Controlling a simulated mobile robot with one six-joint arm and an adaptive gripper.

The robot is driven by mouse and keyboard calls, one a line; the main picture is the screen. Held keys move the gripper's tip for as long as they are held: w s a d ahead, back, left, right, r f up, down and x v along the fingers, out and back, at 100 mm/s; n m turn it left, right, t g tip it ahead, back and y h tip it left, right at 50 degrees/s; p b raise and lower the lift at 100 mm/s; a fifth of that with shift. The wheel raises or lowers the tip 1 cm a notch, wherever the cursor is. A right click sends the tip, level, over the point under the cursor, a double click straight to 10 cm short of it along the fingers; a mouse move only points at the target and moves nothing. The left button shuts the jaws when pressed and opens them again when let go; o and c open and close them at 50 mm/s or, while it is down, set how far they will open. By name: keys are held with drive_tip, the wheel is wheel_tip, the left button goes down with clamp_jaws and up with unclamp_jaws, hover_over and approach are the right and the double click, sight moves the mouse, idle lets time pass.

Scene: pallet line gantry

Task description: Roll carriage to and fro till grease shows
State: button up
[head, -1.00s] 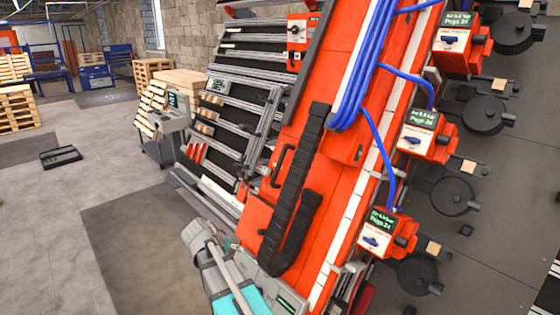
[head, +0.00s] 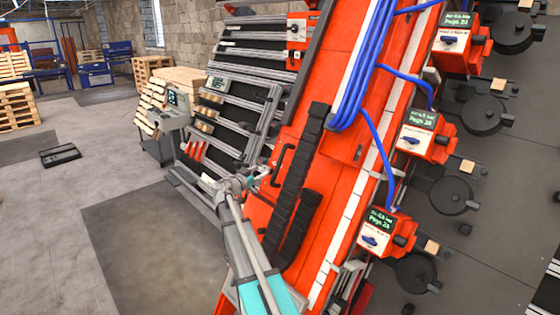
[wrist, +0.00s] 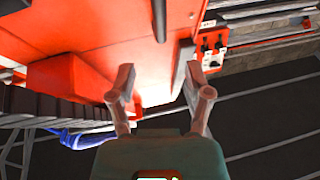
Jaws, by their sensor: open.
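The tilted red gantry body (head: 335,180) fills the middle of the head view, with a long pale rail strip (head: 345,225) down its right side. I cannot tell which part of it is the carriage, or whether grease shows. A black bar handle (head: 279,165) stands on its left red face. My gripper (head: 258,172) is just left of this handle in the head view. In the wrist view my gripper (wrist: 160,92) is open and empty, fingers spread toward the red face. The handle (wrist: 160,18) shows beyond the fingertips, roughly in line with the gap and apart from them.
A black cable chain (head: 292,190) runs beside the handle. Blue hoses (head: 362,65) and red control boxes (head: 388,232) lie to the right. A slatted grey rack (head: 235,105) and a screen stand (head: 170,118) are behind. Open floor (head: 60,225) lies left.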

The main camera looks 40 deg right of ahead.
sight(279, 160)
drive_tip(key=shift+d, duration=0.15)
drive_tip(key=x, duration=1.3)
drive_tip(key=shift+d, duration=0.25)
clamp_jaws()
idle(0.4)
